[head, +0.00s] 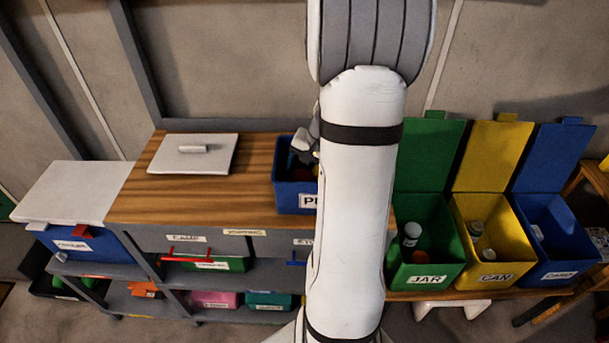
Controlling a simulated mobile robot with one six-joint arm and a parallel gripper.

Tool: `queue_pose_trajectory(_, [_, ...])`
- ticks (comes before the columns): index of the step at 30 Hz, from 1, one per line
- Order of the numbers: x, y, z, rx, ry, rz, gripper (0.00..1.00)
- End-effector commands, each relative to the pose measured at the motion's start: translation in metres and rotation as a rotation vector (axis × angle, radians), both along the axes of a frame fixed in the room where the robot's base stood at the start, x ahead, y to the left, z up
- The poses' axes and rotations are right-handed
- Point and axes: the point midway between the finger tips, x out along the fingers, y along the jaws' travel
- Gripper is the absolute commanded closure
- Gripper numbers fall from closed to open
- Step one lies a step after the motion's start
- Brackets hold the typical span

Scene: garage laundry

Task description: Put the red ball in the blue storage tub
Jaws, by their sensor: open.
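A blue tub (293,198) with a white label, its text starting with "P", stands on the wooden bench, partly hidden behind my arm. Small yellow and reddish bits show inside it; I cannot tell whether one is the red ball. My gripper (302,150) is at the tub's open top, mostly hidden by my arm. It is open, and I see nothing held in it. Another blue tub (85,246) with a white label sits at the far left, under a white top. I cannot make out the red ball for certain anywhere.
A white lid (193,153) with a handle lies on the bench (200,204). Open green (427,280), yellow (490,273) and blue (556,271) bins stand at right, lids raised. Shelves below the bench hold several coloured boxes. Bare wood lies between lid and tub.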

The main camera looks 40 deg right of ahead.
Motion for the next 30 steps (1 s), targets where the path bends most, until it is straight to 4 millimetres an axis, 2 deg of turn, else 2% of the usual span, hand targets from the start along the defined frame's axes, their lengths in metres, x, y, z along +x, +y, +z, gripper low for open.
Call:
queue_pose_trajectory(3, [-0.006,-0.006,0.028,-0.004,-0.006,-0.002,0.32])
queue_pose_trajectory(9, [-0.015,-0.012,0.064,-0.002,-0.004,-0.002,0.32])
queue_pose_trajectory(14, [-0.019,-0.014,0.079,-0.002,-0.001,0.0,0.32])
queue_pose_trajectory(17, [-0.02,-0.005,0.086,-0.011,-0.002,0.026,0.32])
queue_pose_trajectory(20, [-0.022,0.024,0.096,-0.045,-0.003,0.111,0.32])
queue_pose_trajectory(23, [-0.032,0.07,0.109,-0.103,-0.008,0.249,0.32])
queue_pose_trajectory(27, [-0.058,0.134,0.123,-0.202,-0.026,0.475,0.32])
queue_pose_trajectory(30, [-0.082,0.169,0.128,-0.269,-0.047,0.621,0.32])
